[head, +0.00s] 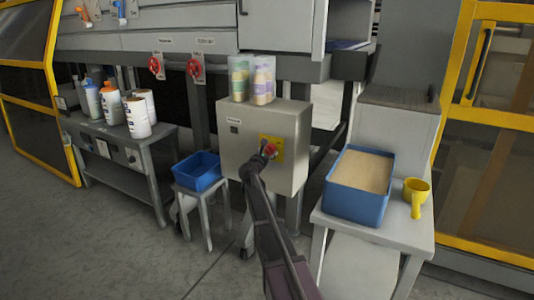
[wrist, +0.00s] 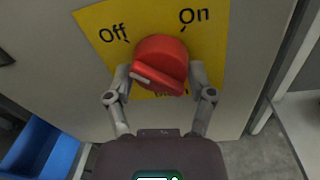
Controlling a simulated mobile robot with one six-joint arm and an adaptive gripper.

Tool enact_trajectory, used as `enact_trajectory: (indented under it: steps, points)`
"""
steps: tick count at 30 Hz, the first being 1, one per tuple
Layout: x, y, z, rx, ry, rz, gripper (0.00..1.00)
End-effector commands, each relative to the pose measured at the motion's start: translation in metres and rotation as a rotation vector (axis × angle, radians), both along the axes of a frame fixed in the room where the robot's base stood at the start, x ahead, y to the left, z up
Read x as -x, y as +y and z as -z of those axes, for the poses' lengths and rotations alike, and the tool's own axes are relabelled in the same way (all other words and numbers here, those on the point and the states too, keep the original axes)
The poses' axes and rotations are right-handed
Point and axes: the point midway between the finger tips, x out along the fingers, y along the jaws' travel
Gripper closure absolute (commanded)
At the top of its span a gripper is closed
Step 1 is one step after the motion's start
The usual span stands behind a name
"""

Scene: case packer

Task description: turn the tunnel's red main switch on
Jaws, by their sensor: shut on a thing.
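The red main switch (wrist: 160,62) is a round knob with a raised handle bar, on a yellow plate (wrist: 92,22) marked "Off" at upper left and "On" at upper right. The bar slopes slightly down to the right, and a pale mark lies on its left end, the "Off" side. My gripper (wrist: 160,82) has one finger on each side of the knob and is shut on it. In the head view the switch (head: 270,149) sits on the front of a grey box (head: 240,150), and my arm reaches it from below. The lower lettering on the plate is partly hidden.
Clear containers (head: 252,80) stand on top of the box. A blue bin (head: 198,172) on a small stool is at its left. At its right, a table holds a blue tub (head: 352,205) and a yellow scoop (head: 416,192). Two red valves (head: 196,68) hang above left.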

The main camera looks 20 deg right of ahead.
Motion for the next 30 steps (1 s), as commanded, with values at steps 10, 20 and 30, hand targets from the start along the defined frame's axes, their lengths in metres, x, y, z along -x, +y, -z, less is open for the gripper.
enact_trajectory:
  steps: [10,20,30]
  points:
    - [-0.0019,-0.0045,0.0001,-0.058,-0.077,0.002,0.77]
    - [-0.0019,-0.0053,0.0008,-0.208,-0.271,0.004,0.77]
    - [-0.0021,-0.0053,0.0009,-0.405,-0.525,0.005,0.77]
